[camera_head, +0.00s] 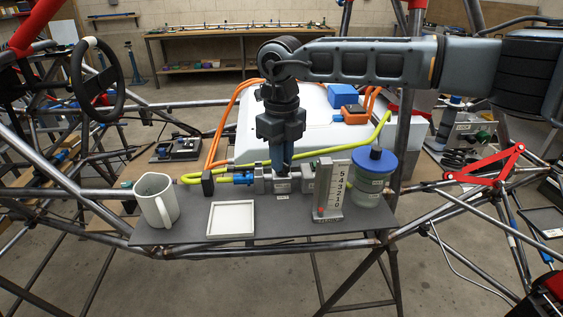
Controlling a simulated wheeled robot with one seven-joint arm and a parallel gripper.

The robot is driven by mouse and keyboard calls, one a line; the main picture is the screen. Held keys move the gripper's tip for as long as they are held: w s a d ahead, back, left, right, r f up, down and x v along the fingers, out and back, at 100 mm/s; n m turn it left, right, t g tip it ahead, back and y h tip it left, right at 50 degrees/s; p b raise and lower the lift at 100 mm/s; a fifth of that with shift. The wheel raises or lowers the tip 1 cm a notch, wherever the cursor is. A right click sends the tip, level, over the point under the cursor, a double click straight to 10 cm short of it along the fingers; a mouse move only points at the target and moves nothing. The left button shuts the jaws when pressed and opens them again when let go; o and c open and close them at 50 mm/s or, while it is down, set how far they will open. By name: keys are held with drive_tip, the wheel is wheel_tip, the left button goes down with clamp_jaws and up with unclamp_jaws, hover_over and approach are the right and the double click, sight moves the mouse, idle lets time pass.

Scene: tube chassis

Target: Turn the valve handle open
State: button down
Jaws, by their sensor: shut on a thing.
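A metal valve body (284,184) stands near the back edge of the dark grey shelf, with a blue fitting (243,178) on its left side. My gripper (281,170) points straight down just above the valve. Its fingers are close together and shut on the blue valve handle (281,158), which is mostly hidden between them. The handle's exact angle cannot be seen. A grey gauge block (328,190) with a number scale stands right of the valve, with a red marker low on the scale.
On the shelf (185,230) are a white mug (157,200), a shallow white tray (231,219) and a blue-lidded jar (373,178). A yellow hose (330,150) and orange cables pass behind the valve. Chassis tubes surround the shelf. Its front right part is clear.

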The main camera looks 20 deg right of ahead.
drive_tip(key=n+b, duration=0.2)
drive_tip(key=n, duration=0.3)
drive_tip(key=shift+n, duration=0.3)
drive_tip(key=n+b, duration=0.1)
drive_tip(key=n, duration=0.3)
drive_tip(key=shift+n, duration=0.4)
drive_tip(key=c, duration=1.1)
unclamp_jaws()
drive_tip(key=shift+r+b, duration=0.6)
drive_tip(key=shift+r, duration=3.3)
